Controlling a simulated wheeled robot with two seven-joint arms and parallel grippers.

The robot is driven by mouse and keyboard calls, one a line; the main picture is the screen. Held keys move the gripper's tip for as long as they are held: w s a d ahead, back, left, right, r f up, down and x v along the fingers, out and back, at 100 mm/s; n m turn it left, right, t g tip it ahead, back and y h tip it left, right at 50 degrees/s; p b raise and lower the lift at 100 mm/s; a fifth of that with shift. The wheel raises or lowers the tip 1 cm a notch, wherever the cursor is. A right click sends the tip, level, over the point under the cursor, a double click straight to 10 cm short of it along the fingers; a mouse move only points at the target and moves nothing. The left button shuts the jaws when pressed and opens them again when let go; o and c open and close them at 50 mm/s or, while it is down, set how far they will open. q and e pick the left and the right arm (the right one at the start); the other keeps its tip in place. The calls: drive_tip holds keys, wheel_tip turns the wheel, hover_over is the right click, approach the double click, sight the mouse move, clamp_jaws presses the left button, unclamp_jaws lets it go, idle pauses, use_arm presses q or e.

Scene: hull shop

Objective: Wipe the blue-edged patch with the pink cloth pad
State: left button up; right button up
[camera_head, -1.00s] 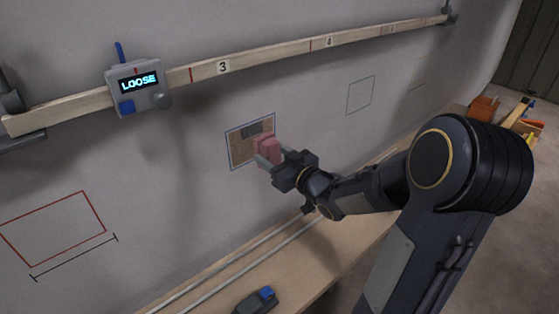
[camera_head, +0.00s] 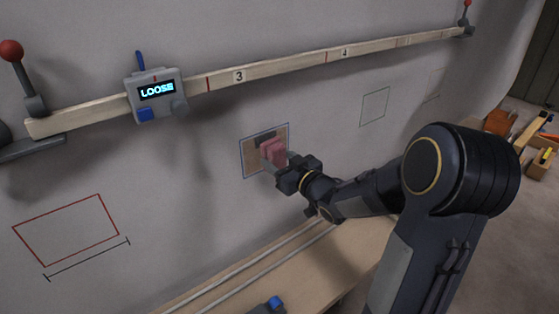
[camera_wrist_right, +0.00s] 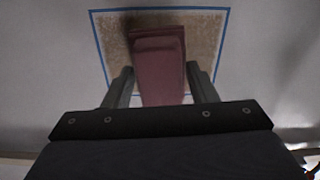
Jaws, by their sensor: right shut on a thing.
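The blue-edged patch (camera_head: 250,161) is on the wall near the middle of the head view, with a brownish surface and a darker area at its top. It also shows in the right wrist view (camera_wrist_right: 205,35). My right gripper (camera_head: 279,161) is shut on the pink cloth pad (camera_head: 272,150) and holds it at the patch. In the right wrist view the pad (camera_wrist_right: 158,62) sits between the two fingers (camera_wrist_right: 160,88) and overlaps the patch. I cannot tell whether the pad touches the wall. My left gripper is not in view.
A wooden rail (camera_head: 290,65) runs along the wall above, carrying a grey device (camera_head: 157,97) that reads LOOSE. A red outline (camera_head: 70,230) is at the left and a green one (camera_head: 375,106) at the right. A wooden bench (camera_head: 290,270) lies below.

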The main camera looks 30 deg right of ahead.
drive_tip(key=a+b, duration=0.1)
drive_tip(key=a, duration=0.1)
drive_tip(key=a+f+b, duration=0.1)
drive_tip(key=a, duration=0.1)
drive_tip(key=shift+s+b, duration=0.15)
drive_tip(key=shift+b, duration=0.15)
drive_tip(key=shift+s+a+f+b, duration=0.1)
drive_tip(key=shift+a+f+b, duration=0.1)
drive_tip(key=shift+a+b, duration=0.45)
drive_tip(key=shift+s+a+f+b, duration=0.1)
drive_tip(key=shift+a+f+b, duration=0.15)
drive_tip(key=shift+a, duration=0.75)
drive_tip(key=shift+r, duration=0.1)
drive_tip(key=shift+w+b, duration=0.35)
drive_tip(key=shift+w, duration=0.65)
